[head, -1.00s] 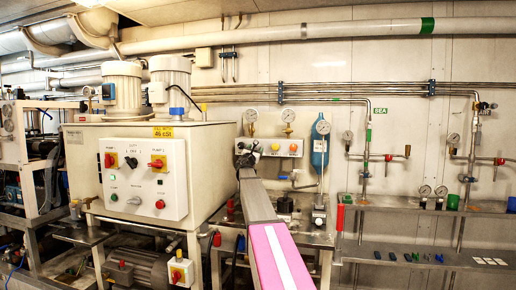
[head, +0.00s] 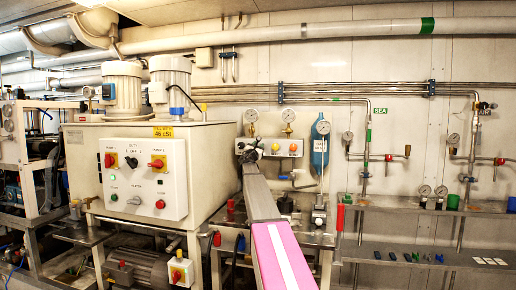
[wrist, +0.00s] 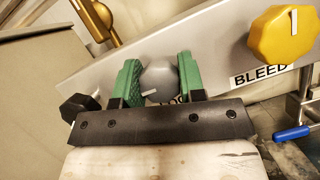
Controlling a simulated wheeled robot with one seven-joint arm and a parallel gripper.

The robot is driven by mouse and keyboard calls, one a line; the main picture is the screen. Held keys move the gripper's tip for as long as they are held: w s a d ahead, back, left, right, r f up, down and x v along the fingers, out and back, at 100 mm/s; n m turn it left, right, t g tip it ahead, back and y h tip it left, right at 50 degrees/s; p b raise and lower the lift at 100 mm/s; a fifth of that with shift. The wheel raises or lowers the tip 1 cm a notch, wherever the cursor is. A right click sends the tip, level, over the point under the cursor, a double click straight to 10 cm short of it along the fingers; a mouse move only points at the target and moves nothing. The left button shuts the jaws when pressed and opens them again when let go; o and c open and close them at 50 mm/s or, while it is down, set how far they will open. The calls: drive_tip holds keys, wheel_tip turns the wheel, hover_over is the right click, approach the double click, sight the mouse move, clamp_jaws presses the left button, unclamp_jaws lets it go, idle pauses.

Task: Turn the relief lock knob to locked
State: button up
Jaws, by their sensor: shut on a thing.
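In the wrist view, a grey knob (wrist: 158,78) with a short white pointer line sits on a pale metal panel (wrist: 218,58). My gripper (wrist: 158,64) has green fingers on both sides of this knob and is shut on it. The white line points to the left in the wrist view. A label below the knob is mostly hidden by my gripper; only part of its lettering shows. In the head view, my gripper (head: 249,153) is at the left end of the small knob panel (head: 284,155), where my arm hides the grey knob.
A yellow knob (wrist: 282,35) labelled BLEED is to the right on the same panel. A black knob-like piece (wrist: 80,108) shows beside my left finger. A blue-handled valve (wrist: 292,133) is at lower right. A blue cylinder (head: 320,150) stands right of the panel.

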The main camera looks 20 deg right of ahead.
drive_tip(key=shift+m, duration=0.4)
drive_tip(key=m+g, duration=0.1)
drive_tip(key=m, duration=0.1)
drive_tip(key=m+g+h, duration=0.1)
drive_tip(key=m, duration=0.2)
drive_tip(key=shift+g+h, duration=0.3)
drive_tip(key=shift+g, duration=0.1)
drive_tip(key=m+g, duration=0.1)
drive_tip(key=m, duration=0.2)
drive_tip(key=m+g, duration=0.1)
drive_tip(key=m, duration=0.2)
drive_tip(key=shift+g, duration=0.3)
drive_tip(key=m+g, duration=0.1)
drive_tip(key=m, duration=0.3)
drive_tip(key=shift+m, duration=0.3)
drive_tip(key=shift+f+m+g+y, duration=0.1)
drive_tip(key=shift+m+g+y, duration=0.35)
drive_tip(key=shift+m, duration=0.55)
drive_tip(key=shift+f+m+g+y, duration=0.1)
drive_tip(key=shift+m+g+y, duration=0.15)
drive_tip(key=shift+m+y, duration=0.55)
drive_tip(key=shift+m+h, duration=0.25)
drive_tip(key=shift+m, duration=0.15)
drive_tip(key=o, duration=0.9)
drive_tip(key=shift+r, duration=0.1)
drive_tip(key=shift+o, duration=0.2)
drive_tip(key=shift+s, duration=0.1)
